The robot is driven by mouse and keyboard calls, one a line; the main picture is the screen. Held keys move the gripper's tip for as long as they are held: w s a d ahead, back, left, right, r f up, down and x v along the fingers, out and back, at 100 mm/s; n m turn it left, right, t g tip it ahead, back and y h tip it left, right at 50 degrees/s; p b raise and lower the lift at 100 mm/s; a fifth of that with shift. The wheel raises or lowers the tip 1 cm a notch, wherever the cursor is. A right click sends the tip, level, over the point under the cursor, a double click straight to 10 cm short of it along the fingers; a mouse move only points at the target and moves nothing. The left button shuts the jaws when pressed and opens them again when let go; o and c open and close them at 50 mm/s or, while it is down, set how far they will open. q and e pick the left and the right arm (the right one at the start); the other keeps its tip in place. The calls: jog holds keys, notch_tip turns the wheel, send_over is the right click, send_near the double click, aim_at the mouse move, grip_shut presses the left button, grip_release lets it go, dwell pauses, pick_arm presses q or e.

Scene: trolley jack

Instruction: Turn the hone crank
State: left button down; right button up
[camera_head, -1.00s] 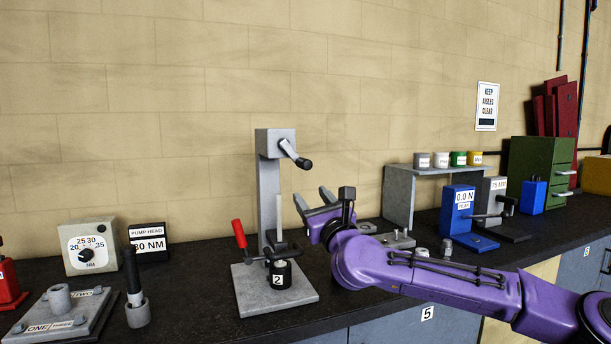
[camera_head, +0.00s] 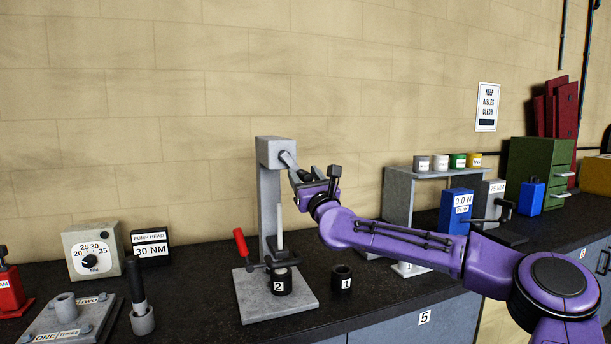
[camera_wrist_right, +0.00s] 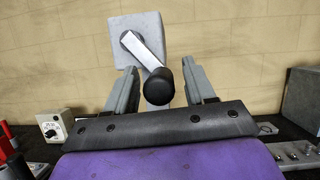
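The hone stands on the bench as a grey column with a grey head (camera_head: 276,150). Its crank (camera_head: 288,160) is a light metal arm with a black knob, angled down to the right. In the right wrist view the crank arm (camera_wrist_right: 140,50) ends in the black knob (camera_wrist_right: 158,86). My right gripper (camera_head: 297,178) is raised at the crank. In the right wrist view its fingers (camera_wrist_right: 160,92) are apart, one on each side of the knob, with gaps showing. My left gripper is not in view.
The hone's base (camera_head: 300,304) carries a black cylinder marked 2 (camera_head: 281,284) and a red-handled lever (camera_head: 240,242). A black cylinder marked 1 (camera_head: 341,280) stands to the right. A grey shelf (camera_head: 399,200) with several small pots is farther right.

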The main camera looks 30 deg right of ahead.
grip_shut()
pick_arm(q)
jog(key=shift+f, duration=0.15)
pick_arm(e)
jog(key=shift+f, duration=0.1)
